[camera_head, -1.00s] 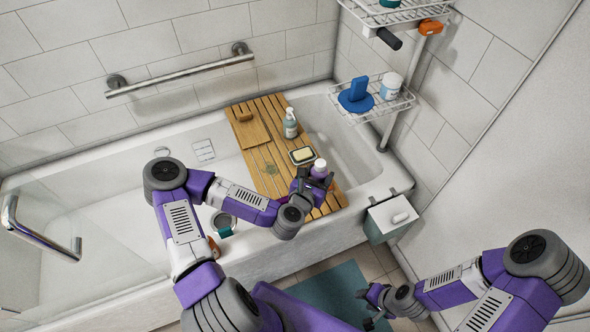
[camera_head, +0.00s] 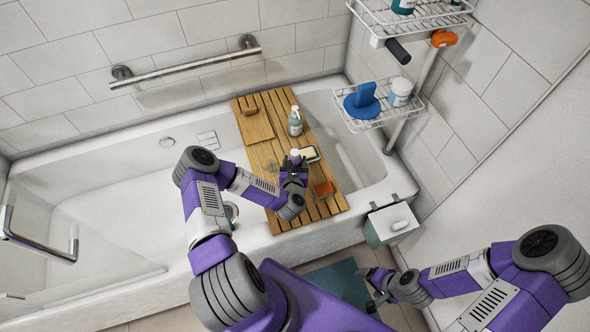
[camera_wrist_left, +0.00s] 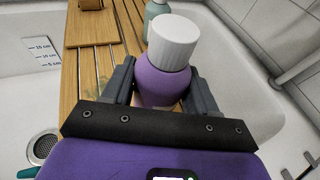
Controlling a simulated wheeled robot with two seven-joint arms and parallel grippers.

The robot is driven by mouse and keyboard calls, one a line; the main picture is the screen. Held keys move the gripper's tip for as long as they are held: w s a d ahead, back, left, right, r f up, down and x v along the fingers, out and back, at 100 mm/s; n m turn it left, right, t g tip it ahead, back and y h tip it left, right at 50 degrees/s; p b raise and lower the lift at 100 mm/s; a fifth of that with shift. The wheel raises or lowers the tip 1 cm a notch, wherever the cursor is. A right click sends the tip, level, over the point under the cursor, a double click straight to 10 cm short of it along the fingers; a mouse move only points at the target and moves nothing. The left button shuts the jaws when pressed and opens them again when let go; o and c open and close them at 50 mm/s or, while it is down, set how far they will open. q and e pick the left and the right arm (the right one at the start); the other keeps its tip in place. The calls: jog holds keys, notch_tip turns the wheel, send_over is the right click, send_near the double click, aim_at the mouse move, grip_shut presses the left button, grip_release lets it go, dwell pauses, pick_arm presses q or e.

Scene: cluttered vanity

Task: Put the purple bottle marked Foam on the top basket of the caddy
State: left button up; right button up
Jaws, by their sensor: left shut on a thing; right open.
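The purple bottle with a white cap (camera_wrist_left: 160,83) is between the fingers of my left gripper (camera_wrist_left: 162,92), which is shut on it. Its marking is hidden. In the head view, the bottle's white cap (camera_head: 294,154) shows above my left gripper (camera_head: 294,168), over the wooden bath board (camera_head: 322,172). The caddy stands at the right corner of the tub. Its top basket (camera_head: 420,17) is cut by the upper edge and holds a teal bottle (camera_head: 403,5). Its lower basket (camera_head: 375,118) holds blue items and a white jar. My right gripper (camera_head: 372,290) is open and empty, low at the right.
On the board are a pump bottle (camera_head: 295,122), a soap dish (camera_head: 309,153), an orange-brown item (camera_head: 324,189) and a wooden tray (camera_head: 254,127). A lidded bin (camera_head: 391,222) hangs on the tub's right end. A dark handle (camera_head: 397,50) and an orange item (camera_head: 444,38) are below the top basket.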

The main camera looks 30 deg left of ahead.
pick_arm(q)
jog(key=shift+w+f+b, duration=0.1)
jog(key=shift+f+b, duration=0.35)
jog(key=shift+f, duration=1.3)
jog(key=shift+f, duration=0.2)
jog(key=o, duration=1.2)
jog(key=shift+r, duration=0.1)
